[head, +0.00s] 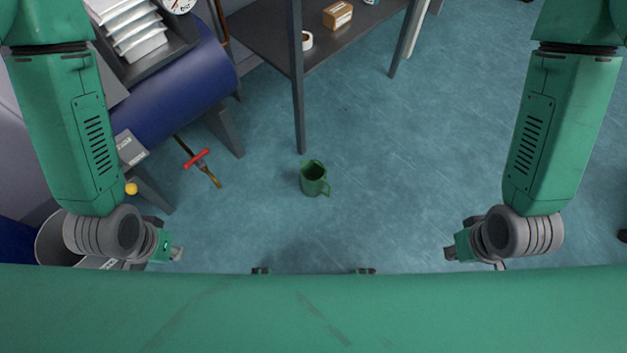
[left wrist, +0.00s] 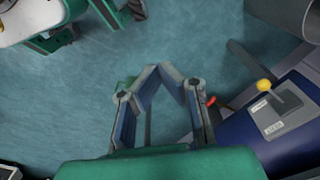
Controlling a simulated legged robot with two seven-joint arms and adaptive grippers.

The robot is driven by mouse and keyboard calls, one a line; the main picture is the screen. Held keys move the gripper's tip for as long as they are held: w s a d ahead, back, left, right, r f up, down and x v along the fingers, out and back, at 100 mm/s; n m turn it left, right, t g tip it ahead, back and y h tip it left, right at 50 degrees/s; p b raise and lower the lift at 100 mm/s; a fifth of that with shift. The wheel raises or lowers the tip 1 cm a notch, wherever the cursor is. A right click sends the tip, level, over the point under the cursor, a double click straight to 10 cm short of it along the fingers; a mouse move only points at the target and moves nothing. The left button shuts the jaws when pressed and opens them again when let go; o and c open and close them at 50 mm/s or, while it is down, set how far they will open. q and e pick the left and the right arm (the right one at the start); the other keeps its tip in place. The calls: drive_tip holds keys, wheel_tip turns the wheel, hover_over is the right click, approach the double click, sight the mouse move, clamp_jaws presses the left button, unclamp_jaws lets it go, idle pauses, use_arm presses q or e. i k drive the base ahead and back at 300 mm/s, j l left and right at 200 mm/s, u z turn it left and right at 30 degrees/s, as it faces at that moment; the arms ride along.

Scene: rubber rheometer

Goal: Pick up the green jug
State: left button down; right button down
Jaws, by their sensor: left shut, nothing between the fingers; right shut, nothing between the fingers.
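The green jug (head: 314,180) stands upright on the blue floor in the middle of the head view, with its handle towards the lower right. My left gripper (head: 177,253) is to the left of the jug and nearer to my body, apart from it. In the left wrist view the fingers of my left gripper (left wrist: 164,72) meet at the tips with nothing between them. A bit of green behind the left finger there seems to be the jug, mostly hidden. My right gripper (head: 449,253) is shut and empty, well to the right of the jug.
A blue machine (head: 165,85) on grey legs stands at the left, with a red-handled tool (head: 197,159) beside it. A dark shelf table (head: 340,35) at the back holds a tan box (head: 337,15) and a white roll (head: 307,40). The floor around the jug is clear.

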sight(314, 174)
drive_tip(key=i+l+z, duration=0.1)
drive_tip(key=i+z, duration=0.65)
drive_tip(key=i+j, duration=0.05)
